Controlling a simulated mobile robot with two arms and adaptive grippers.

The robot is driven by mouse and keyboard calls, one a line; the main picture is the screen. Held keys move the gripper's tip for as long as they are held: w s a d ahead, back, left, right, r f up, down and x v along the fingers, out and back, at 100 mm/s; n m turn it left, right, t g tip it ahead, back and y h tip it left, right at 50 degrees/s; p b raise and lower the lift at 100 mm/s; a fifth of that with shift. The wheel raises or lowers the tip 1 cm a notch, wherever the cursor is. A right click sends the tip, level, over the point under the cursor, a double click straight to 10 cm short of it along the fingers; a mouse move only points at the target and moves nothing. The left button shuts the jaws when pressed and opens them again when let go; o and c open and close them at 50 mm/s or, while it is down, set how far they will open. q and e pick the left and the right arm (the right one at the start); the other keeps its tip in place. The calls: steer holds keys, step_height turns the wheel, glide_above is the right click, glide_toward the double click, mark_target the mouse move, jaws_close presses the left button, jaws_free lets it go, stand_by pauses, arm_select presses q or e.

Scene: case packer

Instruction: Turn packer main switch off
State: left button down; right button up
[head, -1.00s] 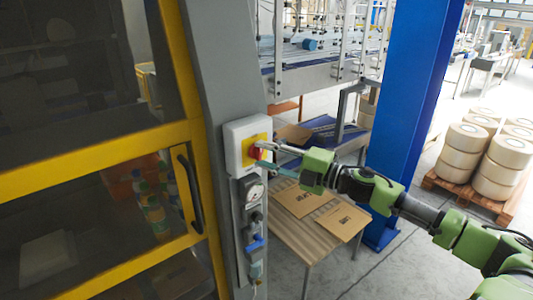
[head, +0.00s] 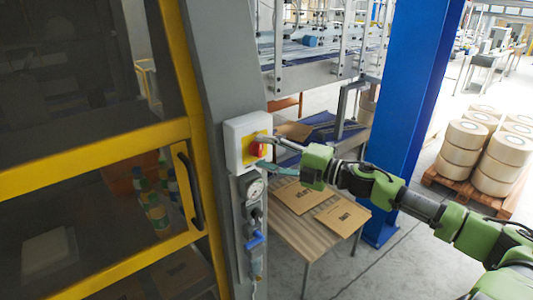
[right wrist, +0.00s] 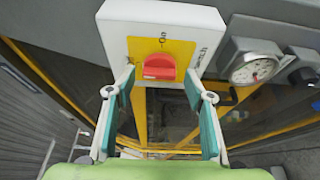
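The main switch is a red knob (head: 258,149) on a yellow plate, on a white box (head: 234,146) fixed to the grey machine post. My right gripper (head: 264,153) is at the switch, with its fingers to either side of the knob. In the right wrist view, the red knob (right wrist: 158,67) shows beyond and between the two fingertips (right wrist: 160,78). The fingers are spread, with a gap on each side of the knob, and hold nothing. The small labels on the plate and box are hard to read. My left gripper is not in view.
Below the switch box are a round gauge (head: 252,187) and a blue valve handle (head: 254,241). A yellow-framed door with a black handle (head: 190,190) is at left. A table (head: 300,232) with flat cardboard and a blue column (head: 403,110) stand behind my right arm.

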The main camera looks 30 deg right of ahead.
steer(key=shift+s, duration=0.1)
steer(key=shift+v, duration=0.9)
steer(key=v, duration=1)
